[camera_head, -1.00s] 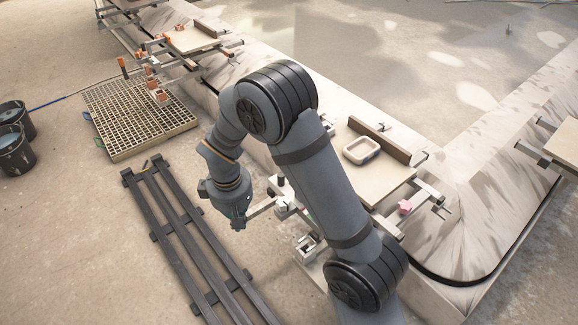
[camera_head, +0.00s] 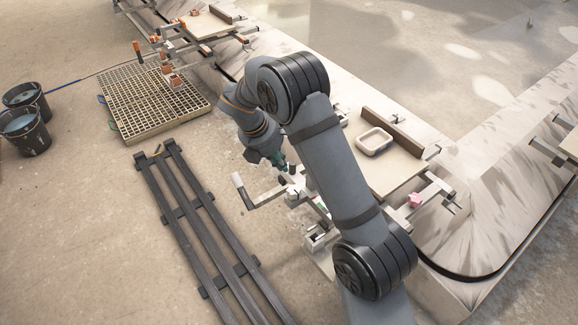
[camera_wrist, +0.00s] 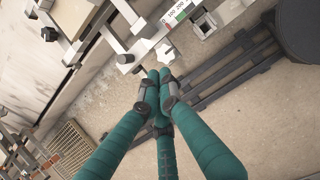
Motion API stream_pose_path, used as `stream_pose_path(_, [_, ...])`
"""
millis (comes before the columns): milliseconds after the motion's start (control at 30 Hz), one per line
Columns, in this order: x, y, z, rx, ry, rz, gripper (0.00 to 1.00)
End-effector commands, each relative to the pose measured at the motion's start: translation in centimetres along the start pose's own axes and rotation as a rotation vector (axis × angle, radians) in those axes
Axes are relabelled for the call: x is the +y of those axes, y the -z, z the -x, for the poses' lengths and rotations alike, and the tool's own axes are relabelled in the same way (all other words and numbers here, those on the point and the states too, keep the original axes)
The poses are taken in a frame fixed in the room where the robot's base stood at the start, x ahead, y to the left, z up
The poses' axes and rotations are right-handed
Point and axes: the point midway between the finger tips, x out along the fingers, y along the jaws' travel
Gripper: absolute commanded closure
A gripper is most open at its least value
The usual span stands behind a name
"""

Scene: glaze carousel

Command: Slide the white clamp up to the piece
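The piece looks like a cream, open oval dish (camera_head: 374,141). It lies on a pale board (camera_head: 392,172) against a brown fence. In front of the board, partly hidden by my arm, is metal clamp hardware (camera_head: 294,192), with a cranked bar ending in a white grip (camera_head: 238,181). A white block (camera_wrist: 165,51) and pale bars show just ahead of my fingertips in the wrist view; I cannot tell which part is the white clamp. My gripper (camera_head: 282,164) is above the hardware. In the wrist view its teal fingers (camera_wrist: 158,78) meet at the tips, with nothing visible between them.
A numbered scale (camera_wrist: 178,14) with red and green bands lies along a rail. A pink knob (camera_head: 415,200) is at the board's right. Dark rails (camera_head: 205,235) lie on the floor, with a grating (camera_head: 150,105) and buckets (camera_head: 25,125) further left.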

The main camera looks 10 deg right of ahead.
Motion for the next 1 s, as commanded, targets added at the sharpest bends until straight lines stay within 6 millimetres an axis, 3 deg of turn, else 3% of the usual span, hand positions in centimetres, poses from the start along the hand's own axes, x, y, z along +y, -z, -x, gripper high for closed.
stream_pose_path(433, [-0.1,0.1,-9.1,0.001,0.003,-0.002,1.00])
stream_pose_path(700, [0.0,-3.1,-9.9,0.002,-0.002,-0.005,1.00])
stream_pose_path(1000, [0.0,-3.7,-10.2,0.002,-0.001,-0.004,1.00])
